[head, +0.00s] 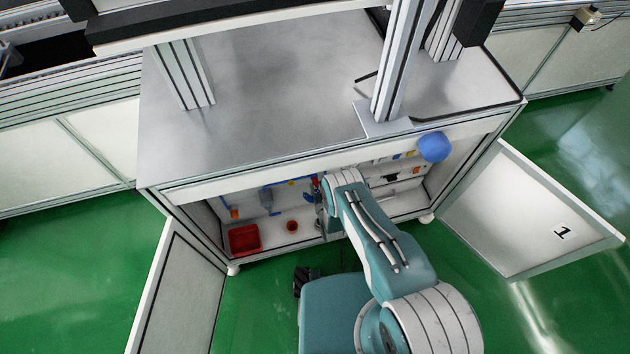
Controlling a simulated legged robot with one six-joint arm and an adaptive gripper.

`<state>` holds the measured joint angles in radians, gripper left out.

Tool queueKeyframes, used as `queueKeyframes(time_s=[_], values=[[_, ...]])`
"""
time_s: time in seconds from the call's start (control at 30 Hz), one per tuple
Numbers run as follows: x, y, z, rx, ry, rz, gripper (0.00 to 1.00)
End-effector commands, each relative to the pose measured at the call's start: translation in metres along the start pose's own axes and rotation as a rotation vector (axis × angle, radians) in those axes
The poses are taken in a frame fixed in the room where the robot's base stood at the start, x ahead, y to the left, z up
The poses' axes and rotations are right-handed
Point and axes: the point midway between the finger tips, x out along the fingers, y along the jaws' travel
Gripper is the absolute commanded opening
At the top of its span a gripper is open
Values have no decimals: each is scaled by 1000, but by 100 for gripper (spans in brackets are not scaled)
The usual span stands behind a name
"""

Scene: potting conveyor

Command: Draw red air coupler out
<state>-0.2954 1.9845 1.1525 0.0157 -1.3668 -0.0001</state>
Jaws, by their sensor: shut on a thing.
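My arm reaches into the open cabinet under the metal worktop. My gripper (320,207) is partly hidden by my wrist, and its fingers are small and dark in this view. A small red piece, which looks like the red air coupler (314,182), shows just beside my wrist at the cabinet's back wall. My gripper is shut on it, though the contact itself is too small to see. Whether the coupler is still seated in its socket cannot be told.
A red bin (244,240) and a small orange-red cup (292,226) stand on the cabinet floor. Blue fittings (267,198) hang on the back wall. A blue ball (434,147) sits at the cabinet's upper front edge. Open doors flank both sides, the right door (530,210) marked 1.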

Motion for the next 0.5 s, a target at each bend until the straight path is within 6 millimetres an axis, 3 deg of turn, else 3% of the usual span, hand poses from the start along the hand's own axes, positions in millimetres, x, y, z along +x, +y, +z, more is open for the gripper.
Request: queueKeyframes(time_s=[0.5], values=[[-15, 0, 3, 0, 1, 0, 0]])
